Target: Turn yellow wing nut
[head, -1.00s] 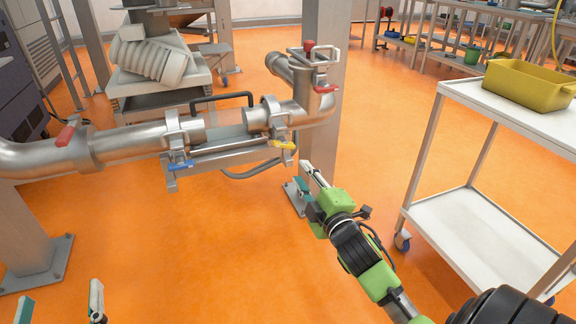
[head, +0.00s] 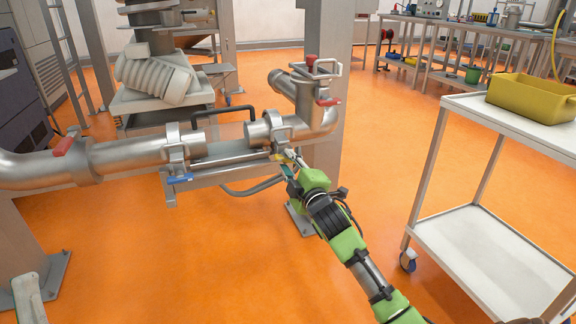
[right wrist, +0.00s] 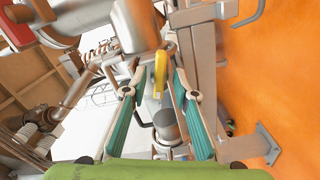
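The yellow wing nut (head: 277,157) is on the right-hand clamp of the metal pipe run, partly hidden by my right gripper in the head view. In the right wrist view, the yellow wing nut (right wrist: 160,70) stands between the two fingers, with a gap on each side. My right gripper (head: 290,158) reaches up to the clamp; it is open around the wing nut in the wrist view (right wrist: 158,82). My left gripper (head: 28,298) shows only as a pale finger part at the lower left edge.
A blue wing nut (head: 179,179) is on the left clamp (head: 174,150). Red valve handles (head: 63,146) sit on the pipes. A grey post (head: 325,130) stands behind the clamp. A white cart (head: 470,250) with a yellow bin (head: 533,97) is at the right.

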